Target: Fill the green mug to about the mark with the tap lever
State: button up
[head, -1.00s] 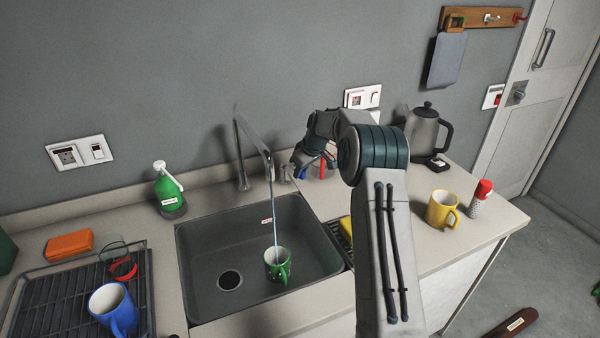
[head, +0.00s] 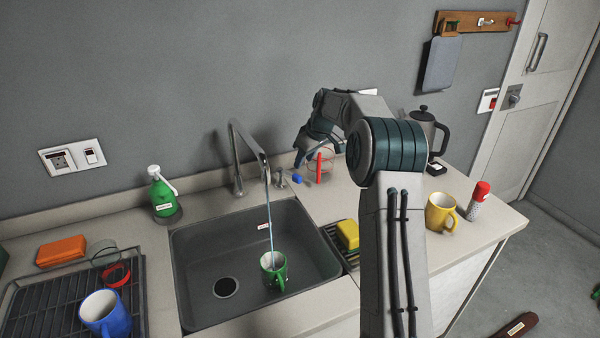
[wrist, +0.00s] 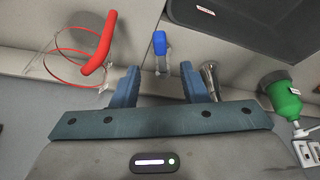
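The green mug (head: 279,276) stands upright in the sink under the tap (head: 235,165). A thin stream of water (head: 269,215) runs from the spout into it. The water level and the mark are too small to make out. The tap lever has a blue end (head: 297,178), right of the tap's base. In the wrist view the blue lever (wrist: 159,44) lies beyond the fingertips, roughly between their lines, seemingly untouched. My gripper (wrist: 158,75) is open and empty; in the head view it (head: 300,157) hangs just above the lever.
A clear vessel with red bands and a red handle (wrist: 100,45) stands close beside the lever. The grey sink (head: 205,250) has a yellow sponge (head: 347,234) at its right. A green soap bottle (head: 162,196), blue mug (head: 106,313) and yellow mug (head: 440,212) stand around.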

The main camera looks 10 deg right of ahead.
jog(key=v, duration=0.5)
jog(key=shift+s+r, duration=0.1)
jog(key=shift+r, duration=0.2)
dwell(4.6)
